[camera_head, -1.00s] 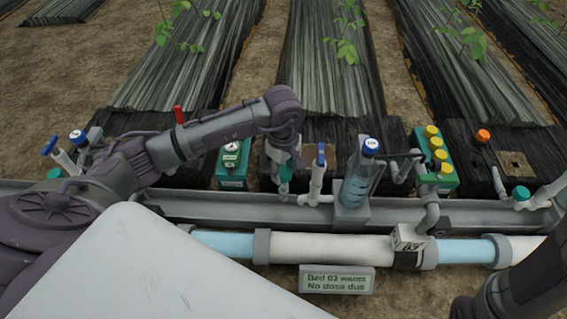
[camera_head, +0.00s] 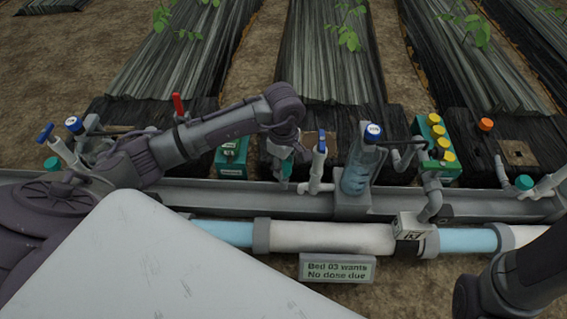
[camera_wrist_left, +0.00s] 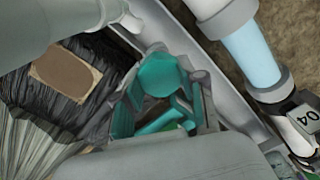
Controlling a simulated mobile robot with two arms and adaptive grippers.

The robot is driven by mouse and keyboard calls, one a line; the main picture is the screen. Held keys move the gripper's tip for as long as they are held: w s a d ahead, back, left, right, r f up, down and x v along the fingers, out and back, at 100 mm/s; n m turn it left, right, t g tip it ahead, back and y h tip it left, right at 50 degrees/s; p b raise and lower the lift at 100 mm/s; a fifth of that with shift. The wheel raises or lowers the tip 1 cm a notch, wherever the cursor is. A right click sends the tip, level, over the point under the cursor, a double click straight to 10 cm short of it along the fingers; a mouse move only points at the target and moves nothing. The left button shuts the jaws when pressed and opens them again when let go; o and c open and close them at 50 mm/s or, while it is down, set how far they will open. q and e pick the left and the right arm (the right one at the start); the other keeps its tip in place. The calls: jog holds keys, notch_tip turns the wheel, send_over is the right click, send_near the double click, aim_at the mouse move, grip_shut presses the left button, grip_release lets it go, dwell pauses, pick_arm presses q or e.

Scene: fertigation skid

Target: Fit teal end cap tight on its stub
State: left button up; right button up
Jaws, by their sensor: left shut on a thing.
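The teal end cap (camera_head: 286,167) shows low under my left wrist in the head view, left of a white riser with a blue handle. In the left wrist view the cap (camera_wrist_left: 160,74) is a faceted teal piece at the fingertips. My left gripper (camera_head: 284,176) points down over the gutter and is shut on the cap; its fingers also show in the left wrist view (camera_wrist_left: 160,98). The cap's stub is hidden, so I cannot tell how the cap sits on it. Only part of my right arm shows at lower right; its gripper is out of view.
A green gauge box (camera_head: 231,157) is to the left. A thick pipe (camera_head: 330,237) and a sign (camera_head: 337,269) lie in front.

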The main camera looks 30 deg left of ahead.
pick_arm(q)
jog(key=shift+f, duration=0.5)
jog(key=shift+f+b, duration=0.35)
jog(key=shift+b, duration=0.1)
jog(key=shift+f, duration=0.3)
dwell(0.4)
jog(key=o, duration=0.5)
jog(key=shift+f+b, duration=0.3)
jog(key=shift+f, duration=0.05)
dwell(0.5)
